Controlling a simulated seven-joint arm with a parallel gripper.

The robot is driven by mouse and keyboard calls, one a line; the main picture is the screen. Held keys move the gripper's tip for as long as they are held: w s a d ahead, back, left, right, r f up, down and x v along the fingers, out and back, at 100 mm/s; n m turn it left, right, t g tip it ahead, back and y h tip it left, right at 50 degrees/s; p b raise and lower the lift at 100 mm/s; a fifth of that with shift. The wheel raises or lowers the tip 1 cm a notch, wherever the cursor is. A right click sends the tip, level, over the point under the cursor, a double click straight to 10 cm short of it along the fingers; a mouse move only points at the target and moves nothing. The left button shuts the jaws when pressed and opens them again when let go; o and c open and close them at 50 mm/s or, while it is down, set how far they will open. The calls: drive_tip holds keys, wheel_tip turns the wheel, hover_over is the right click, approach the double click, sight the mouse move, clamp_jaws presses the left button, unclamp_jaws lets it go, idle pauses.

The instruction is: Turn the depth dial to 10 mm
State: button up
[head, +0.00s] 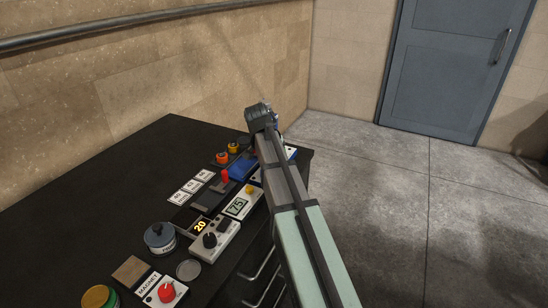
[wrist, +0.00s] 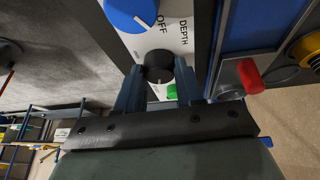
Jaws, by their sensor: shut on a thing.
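In the wrist view, a white panel (wrist: 176,45) carries the printed words DEPTH and OFF. A large blue dial (wrist: 131,13) with a white pointer mark sits at its upper left. Below is a smaller black knob (wrist: 159,66), with a green patch (wrist: 172,92) beside it. My gripper (wrist: 159,84) is shut on the black knob, one finger on each side. I cannot tell which of the two dials the DEPTH label belongs to, and no mm numbers are readable. In the head view, my arm hides the fingertips and most of this panel (head: 291,153).
In the wrist view, a red lever (wrist: 250,76) and a yellow round part (wrist: 305,50) lie to the right. In the head view, the black bench (head: 110,190) holds a display reading 75 (head: 237,207), a yellow 20 display (head: 200,226), knobs and a MAGNET box (head: 150,285).

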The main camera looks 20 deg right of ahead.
idle(0.3)
drive_tip(key=o, duration=1)
drive_tip(key=shift+o, duration=0.2)
drive_tip(key=v, duration=1.3)
drive_tip(key=shift+a+r, duration=0.15)
drive_tip(key=shift+r, duration=0.2)
